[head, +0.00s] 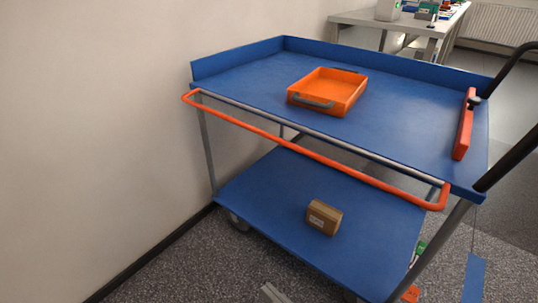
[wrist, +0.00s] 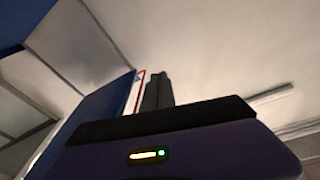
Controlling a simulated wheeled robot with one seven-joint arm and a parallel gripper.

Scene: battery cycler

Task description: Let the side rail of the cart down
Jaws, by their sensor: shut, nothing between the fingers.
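The blue cart (head: 400,110) stands beside a pale wall. Its orange side rail (head: 310,155) runs along the near long side, outside and a little below the top deck's edge. The rail's bent ends (head: 443,198) meet the deck at both corners. A grey bar lies along the deck edge behind it. In the wrist view, my gripper's dark fingers (wrist: 158,90) are together and empty above its dark body. They point up toward a pale surface. I cannot make out the gripper in the head view, and I see no contact with the rail.
An orange tray (head: 345,88) sits on the top deck. A brown box (head: 323,217) lies on the lower shelf. A red-orange bar (head: 464,125) and a black handle (head: 509,160) are at the right end. A table (head: 385,18) stands behind.

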